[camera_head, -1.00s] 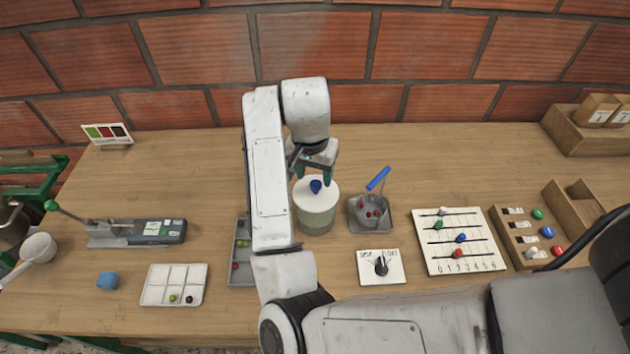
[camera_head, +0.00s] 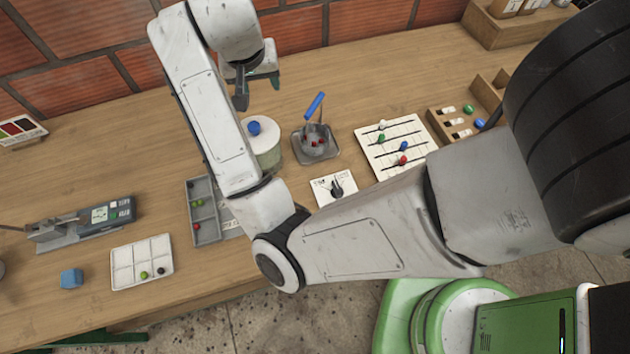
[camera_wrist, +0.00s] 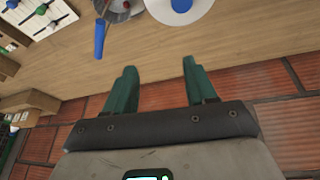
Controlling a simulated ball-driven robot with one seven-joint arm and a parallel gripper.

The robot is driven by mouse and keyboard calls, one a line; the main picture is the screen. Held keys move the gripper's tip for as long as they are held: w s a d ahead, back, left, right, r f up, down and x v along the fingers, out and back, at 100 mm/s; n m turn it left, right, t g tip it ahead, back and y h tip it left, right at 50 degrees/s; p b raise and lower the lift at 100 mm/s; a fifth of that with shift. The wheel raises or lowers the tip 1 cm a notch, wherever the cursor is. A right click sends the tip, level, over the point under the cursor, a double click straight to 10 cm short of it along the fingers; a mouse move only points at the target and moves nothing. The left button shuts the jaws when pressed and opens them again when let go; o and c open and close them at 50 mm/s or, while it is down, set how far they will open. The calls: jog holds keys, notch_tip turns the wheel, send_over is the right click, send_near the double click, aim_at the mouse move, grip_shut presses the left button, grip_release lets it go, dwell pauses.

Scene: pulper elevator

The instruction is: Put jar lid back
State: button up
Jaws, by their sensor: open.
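The jar (camera_head: 268,157) is pale green and cloudy and stands on the table right of my forearm. Its white lid (camera_head: 266,136) with a round blue knob (camera_head: 254,127) sits on its top. Whether it is fully seated I cannot tell. In the wrist view the lid (camera_wrist: 160,10) and knob (camera_wrist: 182,4) show at the top edge, beyond the fingertips. My gripper (camera_head: 259,90) is behind and above the jar, apart from the knob. In the wrist view my gripper (camera_wrist: 160,67) has its green fingers apart with nothing between them.
A grey tray (camera_head: 331,151) with a blue-handled scoop and red beads stands right of the jar. A dial card (camera_head: 322,198), a slider board (camera_head: 415,151) and a grey bead tray (camera_head: 208,231) are near. The table behind the jar is clear.

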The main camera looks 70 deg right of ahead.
jog(key=s+a+f+n+y, duration=0.1)
jog(key=s+a+f+n, duration=0.3)
jog(key=s+a+f, duration=0.1)
jog(key=s+a+f+n+y, duration=0.1)
jog(key=s+a+f+n, duration=0.2)
jog(key=s+a+f, duration=0.2)
jog(key=s+a+f+n+y, duration=0.1)
jog(key=s+a+f+n, duration=0.3)
jog(key=s+f, duration=0.4)
jog(key=shift+a+f+n+y, duration=0.15)
jog(key=shift+a+f+y, duration=0.05)
jog(key=shift+a, duration=0.25)
jog(key=shift+a+f+n+y, duration=0.15)
jog(key=shift+a+y, duration=0.05)
jog(key=shift+a, duration=0.25)
jog(key=shift+f+b, duration=0.85)
